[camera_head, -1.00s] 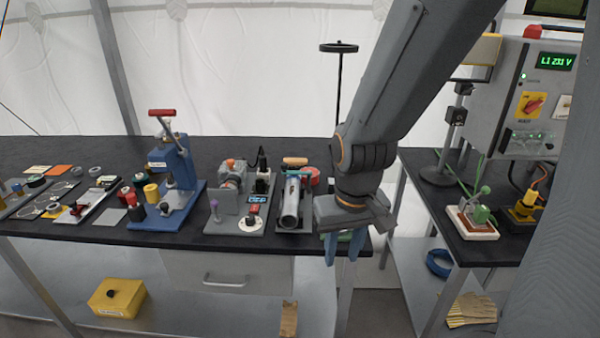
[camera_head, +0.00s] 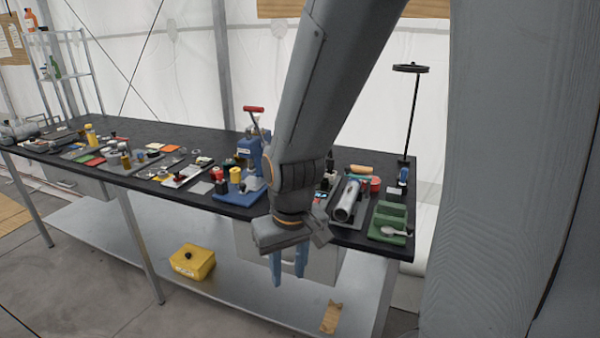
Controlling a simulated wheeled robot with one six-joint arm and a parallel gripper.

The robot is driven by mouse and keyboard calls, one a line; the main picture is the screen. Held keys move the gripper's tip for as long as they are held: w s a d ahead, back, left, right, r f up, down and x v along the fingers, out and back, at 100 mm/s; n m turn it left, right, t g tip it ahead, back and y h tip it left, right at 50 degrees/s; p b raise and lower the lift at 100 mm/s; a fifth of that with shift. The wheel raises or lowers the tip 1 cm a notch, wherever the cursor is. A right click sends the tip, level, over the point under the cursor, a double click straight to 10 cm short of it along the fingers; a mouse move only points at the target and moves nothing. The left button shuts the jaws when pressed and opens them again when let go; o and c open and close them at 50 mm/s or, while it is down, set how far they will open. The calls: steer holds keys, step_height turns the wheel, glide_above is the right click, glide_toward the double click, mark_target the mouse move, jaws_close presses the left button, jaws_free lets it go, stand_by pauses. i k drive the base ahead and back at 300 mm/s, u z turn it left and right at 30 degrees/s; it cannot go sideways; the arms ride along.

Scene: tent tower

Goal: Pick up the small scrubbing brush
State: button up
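My gripper (camera_head: 289,278) hangs with its two blue fingers pointing down and apart, with nothing visible between them. It shows in front of the black workbench's (camera_head: 228,207) front edge. I cannot clearly pick out a small scrubbing brush. A small tan-orange rounded piece (camera_head: 360,170) lies at the back of the bench's right part, behind a silver cylinder (camera_head: 347,200); it is too small to tell whether it is the brush. My arm hides part of the bench just left of that cylinder.
A green tray with a spoon (camera_head: 387,237) is at the bench's right end, near a tall black stand (camera_head: 411,115). A blue press (camera_head: 250,155) and several small parts crowd the bench. A yellow box (camera_head: 192,262) sits on the lower shelf. Floor is clear at front left.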

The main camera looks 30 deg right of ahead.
mark_target(355, 169)
steer(key=u, duration=0.85)
steer(key=i, duration=1.4)
steer(key=z, duration=1.6)
